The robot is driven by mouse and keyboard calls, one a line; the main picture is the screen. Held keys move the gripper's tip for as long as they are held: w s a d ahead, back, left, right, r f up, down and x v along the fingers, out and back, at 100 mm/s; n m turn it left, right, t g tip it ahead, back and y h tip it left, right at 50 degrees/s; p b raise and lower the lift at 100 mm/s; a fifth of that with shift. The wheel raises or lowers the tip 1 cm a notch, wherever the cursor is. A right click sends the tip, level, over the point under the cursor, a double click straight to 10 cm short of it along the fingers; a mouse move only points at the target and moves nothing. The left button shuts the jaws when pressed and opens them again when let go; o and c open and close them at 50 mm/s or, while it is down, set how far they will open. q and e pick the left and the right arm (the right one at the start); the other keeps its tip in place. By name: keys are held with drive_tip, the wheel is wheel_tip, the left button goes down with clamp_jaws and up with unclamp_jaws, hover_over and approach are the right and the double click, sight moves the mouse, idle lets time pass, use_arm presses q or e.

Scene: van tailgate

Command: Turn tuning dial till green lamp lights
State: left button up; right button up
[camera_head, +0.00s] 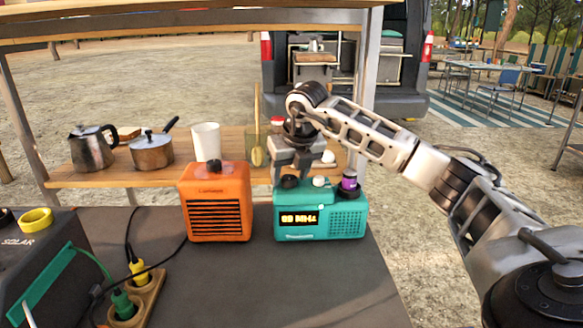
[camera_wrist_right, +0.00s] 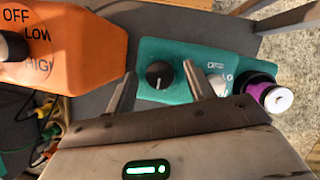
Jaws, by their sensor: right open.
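A teal radio (camera_head: 345,222) stands on the dark table with a lit yellow display (camera_head: 299,219), too small to read surely. On its top are a black dial (camera_head: 290,182) with a pale pointer line, a white knob (camera_head: 319,181) and a purple cylinder (camera_head: 349,181). My right gripper (camera_head: 291,172) points down over the black dial, open. In the right wrist view its fingers stand to either side of the black dial (camera_wrist_right: 159,74); I cannot tell whether they touch it. A small pale dot (camera_head: 320,207) shows on the radio's front; its state is unclear.
An orange heater (camera_head: 217,203) with a black knob stands close left of the radio. A socket strip (camera_head: 138,298) with plugs and cables and a dark solar box (camera_head: 35,262) lie further left. Pots and a white cup (camera_head: 206,142) stand on the wooden shelf behind.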

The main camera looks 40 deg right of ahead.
drive_tip(key=p+v, duration=0.1)
drive_tip(key=v, duration=1.5)
drive_tip(key=shift+p, duration=0.3)
drive_tip(key=shift+w, duration=0.1)
